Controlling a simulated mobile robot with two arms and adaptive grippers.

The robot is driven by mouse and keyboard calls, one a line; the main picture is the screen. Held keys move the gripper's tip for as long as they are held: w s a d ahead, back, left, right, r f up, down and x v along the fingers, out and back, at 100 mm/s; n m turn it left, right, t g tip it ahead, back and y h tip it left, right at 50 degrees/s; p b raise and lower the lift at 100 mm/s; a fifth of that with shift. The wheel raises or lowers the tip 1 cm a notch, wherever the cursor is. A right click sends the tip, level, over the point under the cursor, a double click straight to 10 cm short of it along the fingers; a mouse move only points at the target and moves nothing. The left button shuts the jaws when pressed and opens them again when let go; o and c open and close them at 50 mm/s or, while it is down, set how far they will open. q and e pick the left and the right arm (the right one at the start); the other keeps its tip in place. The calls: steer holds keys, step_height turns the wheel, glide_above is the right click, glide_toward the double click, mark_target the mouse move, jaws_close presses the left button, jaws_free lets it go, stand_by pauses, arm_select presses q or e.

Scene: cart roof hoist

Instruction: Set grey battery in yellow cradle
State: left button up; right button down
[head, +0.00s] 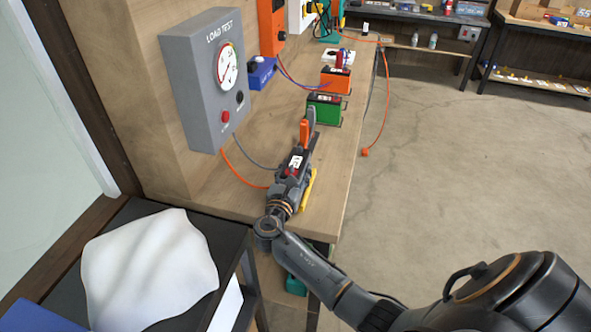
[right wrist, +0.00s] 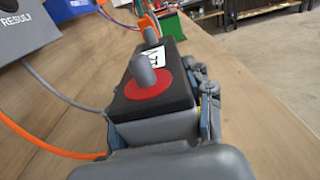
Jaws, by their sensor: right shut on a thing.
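The grey battery (right wrist: 158,132) has a black top, a red ring around a grey post, and a white label. In the head view the battery (head: 294,163) is at the bench's front part, partly covered by my gripper. My right gripper (head: 288,181) is shut on it. The yellow cradle (head: 308,190) shows as a strip at the battery's right side; the rest is hidden. I cannot tell whether the battery rests fully in it. My left gripper is out of view.
An orange clamp (head: 304,132) and a grey clamp (head: 311,116) stand just beyond the battery. The grey load test box (head: 203,95) is on the wall, with cables hanging. A green battery (head: 324,108) and an orange battery (head: 335,81) stand farther along the bench (head: 232,200).

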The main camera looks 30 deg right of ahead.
steer(key=shift+w+f+b, duration=0.1)
steer(key=shift+f+b, duration=0.3)
steer(key=shift+f, duration=0.05)
steer(key=shift+c, duration=2.3)
jaws_free()
steer(key=shift+s+a+f, duration=0.1)
steer(key=shift+s+f, duration=0.1)
steer(key=shift+f, duration=0.1)
steer(key=v, duration=1.2)
steer(key=shift+r, duration=0.25)
